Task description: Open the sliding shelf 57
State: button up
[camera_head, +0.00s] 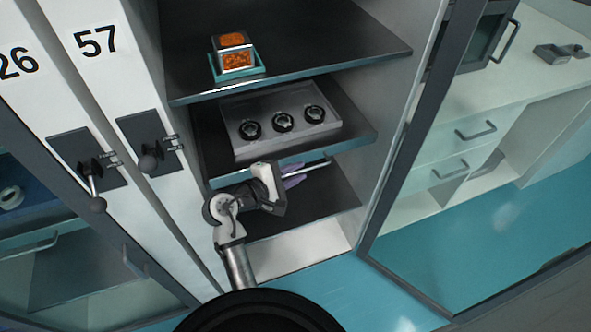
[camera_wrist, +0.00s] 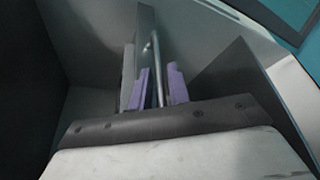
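The label 57 (camera_head: 95,41) is on a white panel at the upper left, with a dark lever handle (camera_head: 149,160) below it. To its right is an open bay with dark shelves. The middle shelf (camera_head: 347,139) has a thin metal bar handle (camera_head: 318,164) along its front. My gripper (camera_head: 294,178) is at this bar. In the wrist view, its two purple fingers (camera_wrist: 160,88) stand apart, one on each side of the metal bar (camera_wrist: 156,65). A gap shows between them, so it looks open. Finger contact with the bar is unclear.
A grey tray (camera_head: 240,110) with three round black parts sits on the middle shelf. A teal tray with an orange-filled box (camera_head: 236,58) sits on the upper shelf. A framed glass door (camera_head: 408,130) stands at the right. Teal floor (camera_head: 480,245) is clear at the lower right.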

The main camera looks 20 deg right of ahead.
jog(key=shift+d, duration=0.15)
grip_shut()
dwell(0.4)
